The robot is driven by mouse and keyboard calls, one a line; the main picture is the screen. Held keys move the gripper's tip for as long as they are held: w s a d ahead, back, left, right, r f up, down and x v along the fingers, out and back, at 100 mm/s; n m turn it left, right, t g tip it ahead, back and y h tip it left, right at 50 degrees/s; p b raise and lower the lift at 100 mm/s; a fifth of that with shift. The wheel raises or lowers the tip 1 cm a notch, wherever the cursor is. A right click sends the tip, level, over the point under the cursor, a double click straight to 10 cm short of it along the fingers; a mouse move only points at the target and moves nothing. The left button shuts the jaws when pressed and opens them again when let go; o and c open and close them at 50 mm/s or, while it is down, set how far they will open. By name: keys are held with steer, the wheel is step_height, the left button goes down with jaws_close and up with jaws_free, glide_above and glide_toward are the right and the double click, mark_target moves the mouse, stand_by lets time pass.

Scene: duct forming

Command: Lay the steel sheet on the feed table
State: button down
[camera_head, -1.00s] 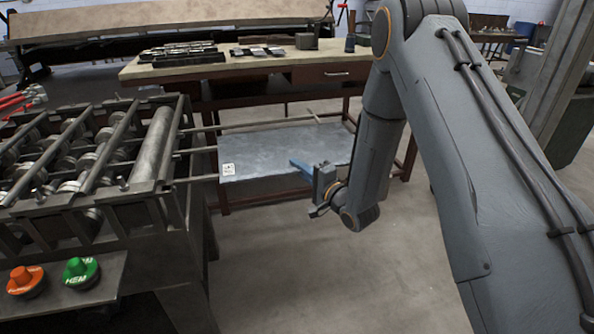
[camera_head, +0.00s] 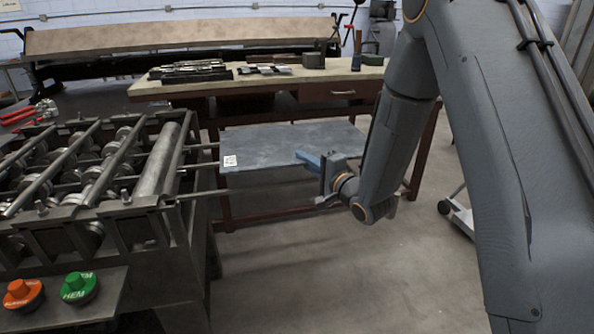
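The steel sheet (camera_head: 275,143) is a flat grey plate with a small white label on its left end. It lies roughly level beside the right end of the roll-forming machine (camera_head: 95,180). My gripper (camera_head: 306,160) has blue fingers shut on the sheet's near edge, right of its middle. The fingertips' grip is partly hidden by the fingers. Thin rails of the feed table (camera_head: 204,194) stick out from the machine towards the sheet. The sheet covers much of that area and appears to be held a little above the rails; contact is hard to tell.
A workbench (camera_head: 240,87) with metal parts stands behind the sheet. Orange (camera_head: 22,294) and green (camera_head: 77,288) buttons sit on the machine's front ledge. A long sheet-metal brake (camera_head: 180,38) lies along the back wall. The floor (camera_head: 320,270) in front is clear.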

step_height(320, 180, down, 9)
steer(key=p, duration=0.2)
steer(key=shift+f, duration=0.2)
stand_by(0.4)
steer(key=shift+f, duration=0.2)
steer(key=c, duration=2)
jaws_free()
